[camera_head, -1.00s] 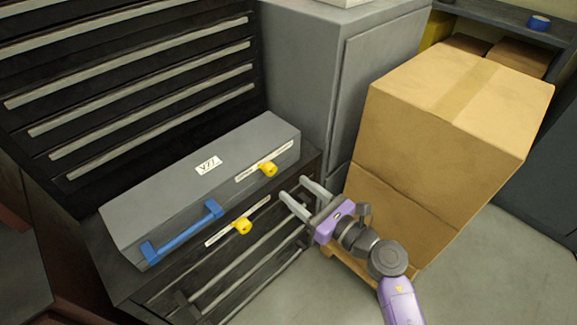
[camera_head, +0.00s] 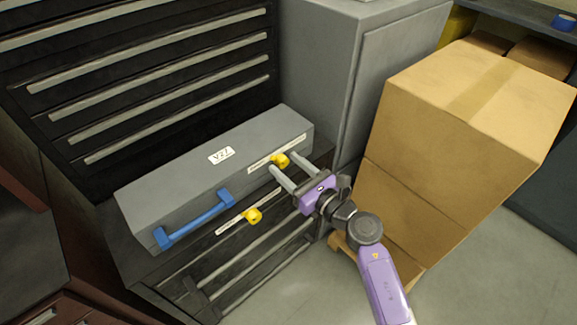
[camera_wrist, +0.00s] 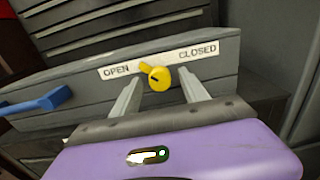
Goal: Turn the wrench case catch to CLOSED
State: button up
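The wrench case is a long grey box (camera_head: 155,192) with a blue handle (camera_head: 195,221), lying on a dark cabinet. Its yellow catch (camera_head: 281,160) is at the right part of the front, on a white label strip. In the wrist view the catch (camera_wrist: 158,78) sits between the words OPEN, left, and CLOSED, right. Its tab points left, towards OPEN. My gripper (camera_head: 283,163) is open, one finger on each side of the catch. In the wrist view my gripper's fingertips (camera_wrist: 159,76) flank the knob with gaps; I cannot tell whether they reach around it.
A second yellow catch (camera_head: 253,215) with its own label is on the cabinet front below the case. Stacked cardboard boxes (camera_head: 440,130) stand close on the right. A grey cabinet (camera_head: 325,80) stands behind, and a black drawer chest (camera_head: 150,75) is behind the case.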

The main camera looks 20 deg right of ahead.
grip_shut()
jog(key=shift+m+p, duration=0.3)
jog(key=shift+p, duration=0.05)
jog(key=m+p, duration=0.3)
jog(key=shift+r+m, duration=0.15)
jog(key=shift+m, duration=0.25)
jog(key=m+p, duration=0.3)
jog(key=m, duration=0.1)
jog(key=shift+m, duration=0.3)
jog(key=m+p, duration=0.2)
jog(key=m, duration=0.2)
jog(key=shift+p, duration=0.4)
jog(key=shift+f+m+p, duration=0.2)
jog(key=shift+m+p, duration=0.9)
jog(key=shift+m, duration=1.4)
